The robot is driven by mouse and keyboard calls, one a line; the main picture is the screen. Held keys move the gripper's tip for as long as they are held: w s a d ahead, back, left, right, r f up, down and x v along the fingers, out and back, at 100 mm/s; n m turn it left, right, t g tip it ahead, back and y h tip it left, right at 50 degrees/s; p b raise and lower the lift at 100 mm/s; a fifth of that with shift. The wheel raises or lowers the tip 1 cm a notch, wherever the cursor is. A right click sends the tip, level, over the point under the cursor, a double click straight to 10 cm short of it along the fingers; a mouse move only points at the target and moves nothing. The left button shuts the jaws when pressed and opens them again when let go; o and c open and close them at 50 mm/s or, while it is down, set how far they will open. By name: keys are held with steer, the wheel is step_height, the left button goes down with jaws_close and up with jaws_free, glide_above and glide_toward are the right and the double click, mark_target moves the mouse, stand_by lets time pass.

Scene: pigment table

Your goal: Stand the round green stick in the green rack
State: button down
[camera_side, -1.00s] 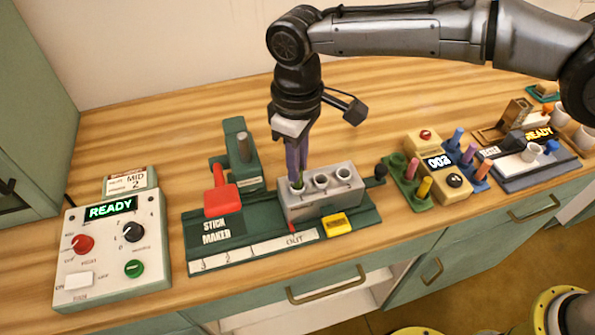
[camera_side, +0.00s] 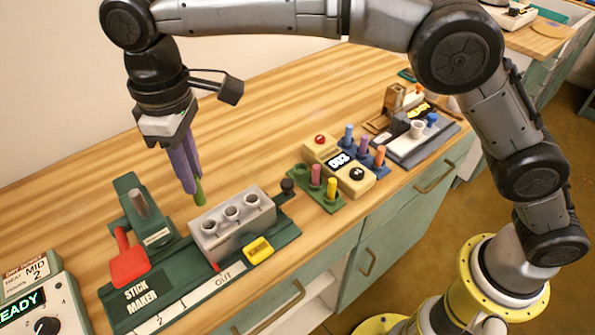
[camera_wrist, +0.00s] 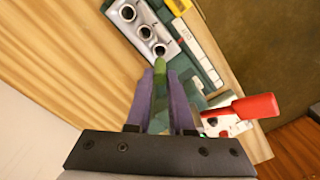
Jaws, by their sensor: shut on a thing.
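The round green stick (camera_side: 199,191) hangs below my gripper (camera_side: 186,176), whose purple fingers are shut on its upper part. It stands close to upright, in the air behind the grey three-hole block as seen in the side view. In the wrist view the stick (camera_wrist: 160,68) shows between the fingertips (camera_wrist: 160,84), pointing towards the block's end hole. The green rack (camera_side: 324,202) is to the right, beside a beige counter box, with a pink stick and a yellow stick standing in it.
The grey block (camera_side: 236,236) sits on the dark green stick maker (camera_side: 150,307), with a red lever (camera_side: 128,262) and yellow tab (camera_side: 258,249). A blue rack with several sticks stands behind the counter box (camera_side: 352,181). Wood behind the stick maker is clear.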

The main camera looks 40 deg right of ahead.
steer(key=shift+w+d+f+m, duration=0.9)
steer(key=shift+d+f, duration=0.95)
steer(key=shift+d, duration=2.25)
steer(key=shift+w+d+f+m, duration=0.65)
steer(key=shift+d+f+m, duration=0.8)
steer(key=shift+d, duration=2.7)
steer(key=shift+w+d+f+m, duration=0.75)
steer(key=shift+d+f, duration=1.45)
steer(key=shift+d, duration=1.9)
steer(key=shift+f, duration=1.05)
steer(key=c, duration=0.7)
jaws_free()
steer(key=shift+r, duration=0.1)
